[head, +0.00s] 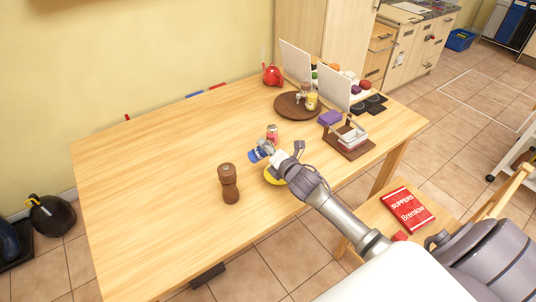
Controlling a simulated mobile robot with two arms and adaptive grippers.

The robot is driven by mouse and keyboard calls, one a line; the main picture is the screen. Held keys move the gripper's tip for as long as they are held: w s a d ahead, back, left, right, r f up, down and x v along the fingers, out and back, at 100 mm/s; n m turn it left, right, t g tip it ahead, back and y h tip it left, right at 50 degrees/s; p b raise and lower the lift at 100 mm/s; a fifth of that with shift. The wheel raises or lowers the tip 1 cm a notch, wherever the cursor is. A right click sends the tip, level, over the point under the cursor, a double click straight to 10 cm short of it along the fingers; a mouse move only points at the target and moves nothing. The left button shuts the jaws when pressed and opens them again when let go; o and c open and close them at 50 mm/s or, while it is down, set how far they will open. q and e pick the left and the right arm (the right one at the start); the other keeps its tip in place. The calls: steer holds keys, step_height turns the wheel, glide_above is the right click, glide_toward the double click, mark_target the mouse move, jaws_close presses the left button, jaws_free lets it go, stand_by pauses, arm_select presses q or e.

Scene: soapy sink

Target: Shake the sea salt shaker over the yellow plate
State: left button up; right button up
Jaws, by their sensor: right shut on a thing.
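The sea salt shaker, a small blue container (256,155), is held tilted above the table by my right gripper (279,156), which is shut on it. The yellow plate (271,177) lies on the table just below the gripper. The gripper and wrist hide much of the plate, and only its left and lower edge shows. The shaker is over or slightly beyond the plate's far-left side; the exact alignment is hard to tell. My left gripper is not in view.
A red can (271,132) stands close behind the shaker. A brown wooden mill (229,184) stands left of the plate. A round brown board (287,107) with jars and a dark-based rack (352,149) stand farther back and right. The table's left half is clear.

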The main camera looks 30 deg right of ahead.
steer(key=f+m+t+b, duration=0.1)
steer(key=m+b, duration=0.2)
steer(key=d+f+m+t+b, duration=0.1)
steer(key=f+m+b, duration=0.1)
steer(key=m+b, duration=0.2)
steer(key=f+m+t+b, duration=0.1)
steer(key=m+t+b, duration=0.1)
steer(key=m+b, duration=0.1)
steer(key=shift+s+d+f+b, duration=0.3)
steer(key=shift+f+b, duration=0.1)
steer(key=shift+b, duration=0.25)
steer(key=shift+d+f+m+t+b, duration=0.15)
steer(key=shift+m+t+b, duration=0.4)
steer(key=shift+m, duration=0.65)
steer(key=shift+s+d+m+b, duration=0.1)
steer(key=shift+m+b, duration=0.2)
steer(key=shift+m, duration=0.3)
step_height(320, 180, up, 4)
steer(key=p, duration=0.3)
steer(key=shift+f+p, duration=0.1)
steer(key=shift+p, duration=0.25)
steer(key=shift+f, duration=0.1)
step_height(320, 180, down, 4)
steer(key=b, duration=0.3)
steer(key=shift+r, duration=0.2)
